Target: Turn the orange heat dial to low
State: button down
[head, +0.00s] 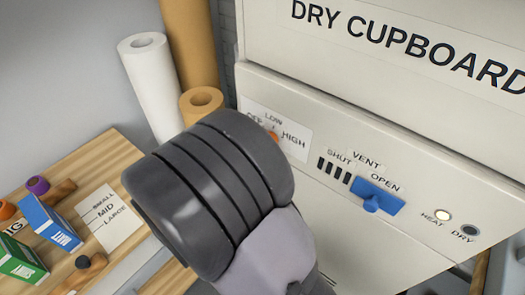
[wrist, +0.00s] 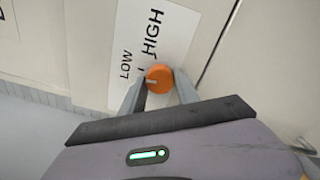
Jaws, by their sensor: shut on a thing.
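The orange heat dial (wrist: 159,78) sits on a white label plate (wrist: 175,40) on the cupboard front. In the wrist view my gripper (wrist: 161,82) is shut on it, one finger on each side. The dial's pale pointer mark faces left, towards the LOW side and away from HIGH. I cannot tell whether it lines up exactly with the LOW tick. The OFF word is hidden in the wrist view. In the head view my wrist covers most of the dial, and only a sliver of orange (head: 273,136) shows below LOW; the fingertips are hidden there.
Right of the dial are a blue vent slider (head: 377,195), a lit HEAT lamp (head: 443,215) and a dark DRY lamp (head: 468,231). Paper rolls (head: 150,85) stand behind my arm. A wooden bench (head: 85,175) with small boxes and a size card (head: 108,219) lies left.

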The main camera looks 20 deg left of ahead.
jog(key=shift+m+b, duration=0.45)
jog(key=shift+m, duration=0.45)
jog(key=c, duration=0.9)
grip_release()
jog(key=p+v, duration=0.3)
jog(key=v, duration=1.4)
jog(key=shift+s+a+p, duration=0.15)
jog(key=shift+s+p, duration=0.05)
jog(key=shift+p, duration=0.1)
